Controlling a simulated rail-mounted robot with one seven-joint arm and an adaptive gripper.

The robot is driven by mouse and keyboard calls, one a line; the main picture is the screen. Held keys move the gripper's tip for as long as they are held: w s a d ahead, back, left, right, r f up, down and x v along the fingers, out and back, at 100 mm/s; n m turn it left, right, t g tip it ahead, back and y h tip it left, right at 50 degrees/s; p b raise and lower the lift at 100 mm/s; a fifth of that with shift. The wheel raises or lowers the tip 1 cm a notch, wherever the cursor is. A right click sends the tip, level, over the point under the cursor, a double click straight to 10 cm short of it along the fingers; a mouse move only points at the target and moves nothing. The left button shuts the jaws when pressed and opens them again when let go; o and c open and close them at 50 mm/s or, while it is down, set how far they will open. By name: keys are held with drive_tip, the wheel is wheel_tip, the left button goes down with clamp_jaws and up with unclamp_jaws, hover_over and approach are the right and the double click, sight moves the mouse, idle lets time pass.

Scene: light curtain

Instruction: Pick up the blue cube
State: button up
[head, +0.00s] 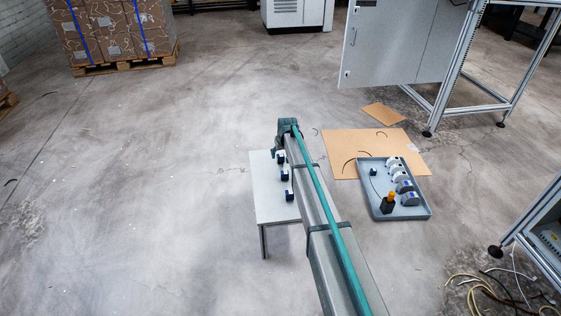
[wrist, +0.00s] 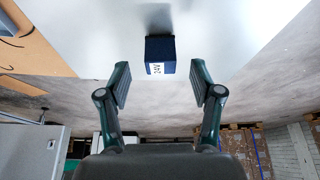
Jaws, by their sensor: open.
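A dark blue cube (wrist: 160,48) with a white "24V" label sits on the pale table top, shown upside down in the wrist view. My gripper (wrist: 160,80) is open. Its two green-grey fingers stand apart on either side of the cube's line, and the cube shows in the gap around and past the fingertips. I cannot tell whether either finger touches it, but gaps show on both sides. In the head view, three small blue-and-white blocks (head: 285,175) stand in a row on the table, beside my arm.
The small white table (head: 265,200) is partly covered by my arm. Cables (head: 485,290) lie at lower right.

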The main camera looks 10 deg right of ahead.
sight(281, 155)
drive_tip(key=b+x, duration=0.1)
drive_tip(key=x, duration=0.2)
drive_tip(key=shift+f, duration=0.4)
drive_tip(key=shift+r, duration=0.1)
drive_tip(key=c, duration=1.1)
drive_tip(key=shift+r, duration=0.1)
